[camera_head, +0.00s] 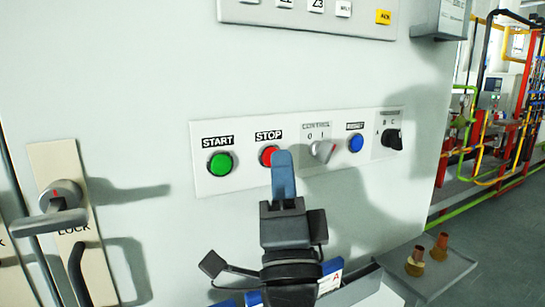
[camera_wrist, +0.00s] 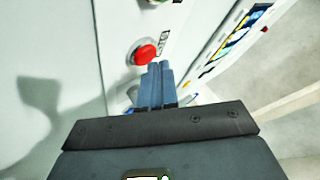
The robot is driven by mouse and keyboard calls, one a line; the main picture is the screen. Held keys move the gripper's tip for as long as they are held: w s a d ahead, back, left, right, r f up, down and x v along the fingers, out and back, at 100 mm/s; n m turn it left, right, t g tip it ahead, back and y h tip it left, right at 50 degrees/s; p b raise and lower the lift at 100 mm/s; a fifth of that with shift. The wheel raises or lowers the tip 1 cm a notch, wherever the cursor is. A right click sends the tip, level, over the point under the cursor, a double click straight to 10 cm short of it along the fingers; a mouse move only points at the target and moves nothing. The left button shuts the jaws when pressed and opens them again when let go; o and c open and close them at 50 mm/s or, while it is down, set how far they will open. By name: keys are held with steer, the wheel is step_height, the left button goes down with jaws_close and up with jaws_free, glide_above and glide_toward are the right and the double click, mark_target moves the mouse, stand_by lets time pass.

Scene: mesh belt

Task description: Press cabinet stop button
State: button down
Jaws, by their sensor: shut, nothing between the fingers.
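The red stop button (camera_head: 268,155) sits under a STOP label on a white control panel (camera_head: 235,183) on the cabinet face. My gripper (camera_head: 282,155), with blue fingers, is in front of the panel just right of the button and covers part of its right side. In the wrist view the red button (camera_wrist: 145,54) stands out from the panel just left of my fingertips (camera_wrist: 161,64). The two fingers are together with nothing between them. I cannot tell whether the fingertips touch the button or the panel.
The green start button (camera_head: 220,164) is left of the stop button. A grey control switch (camera_head: 321,150), a blue button (camera_head: 355,143) and a black rotary knob (camera_head: 392,139) are to the right. A door handle (camera_head: 60,200) juts out at left. A grey ledge (camera_head: 440,265) is lower right.

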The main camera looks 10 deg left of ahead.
steer(key=shift+w+a, duration=0.25)
steer(key=shift+w, duration=0.1)
stand_by(0.5)
stand_by(0.3)
steer(key=shift+s+d+p, duration=0.35)
steer(key=shift+s+d, duration=0.15)
steer(key=shift+s, duration=0.2)
steer(key=s+d, duration=0.2)
steer(key=s, duration=0.2)
steer(key=shift+s+d+p, duration=0.1)
steer(key=shift+d+p, duration=0.3)
stand_by(0.4)
